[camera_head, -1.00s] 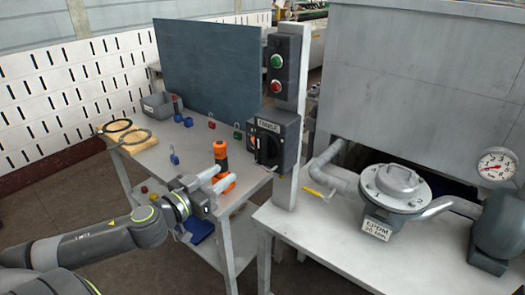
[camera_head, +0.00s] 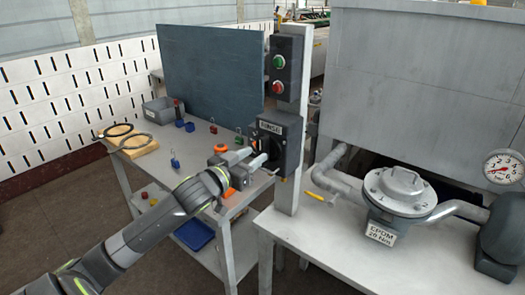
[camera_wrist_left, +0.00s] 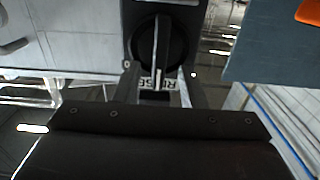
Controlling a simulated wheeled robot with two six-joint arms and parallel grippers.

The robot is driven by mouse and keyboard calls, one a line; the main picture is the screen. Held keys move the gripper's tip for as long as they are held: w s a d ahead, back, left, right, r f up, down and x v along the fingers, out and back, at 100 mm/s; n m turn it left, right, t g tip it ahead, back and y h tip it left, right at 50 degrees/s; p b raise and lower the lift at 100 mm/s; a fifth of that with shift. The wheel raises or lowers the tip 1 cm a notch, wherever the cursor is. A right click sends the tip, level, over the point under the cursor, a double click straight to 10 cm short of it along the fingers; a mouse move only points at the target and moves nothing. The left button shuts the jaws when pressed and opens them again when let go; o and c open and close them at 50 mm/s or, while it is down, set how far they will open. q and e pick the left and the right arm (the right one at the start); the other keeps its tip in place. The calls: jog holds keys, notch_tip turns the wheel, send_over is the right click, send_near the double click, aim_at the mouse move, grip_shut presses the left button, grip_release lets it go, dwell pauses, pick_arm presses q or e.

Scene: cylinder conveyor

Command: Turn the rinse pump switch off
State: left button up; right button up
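The rinse pump switch is a dark box labelled RINSE (camera_head: 272,128) on the post, with a black rotary knob largely hidden by my fingers in the head view. My left gripper (camera_head: 251,157) is in front of the switch, its two fingers apart. In the left wrist view the black knob (camera_wrist_left: 155,45) lies along the vertical of the picture on its round dial. The gripper fingers (camera_wrist_left: 160,82) are open, one at each side of the knob's lower end; I cannot tell whether they touch it. The upside-down label shows partly between them. My right gripper is not in view.
A box with a green and a red button (camera_head: 279,68) is above the switch on the post.

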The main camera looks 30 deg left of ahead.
aim_at(260, 151)
pick_arm(q)
jog(key=shift+w+d, duration=0.15)
jog(key=shift+w, duration=1.05)
jog(key=shift+w+d, duration=0.1)
jog(key=shift+w, duration=1.05)
grip_shut()
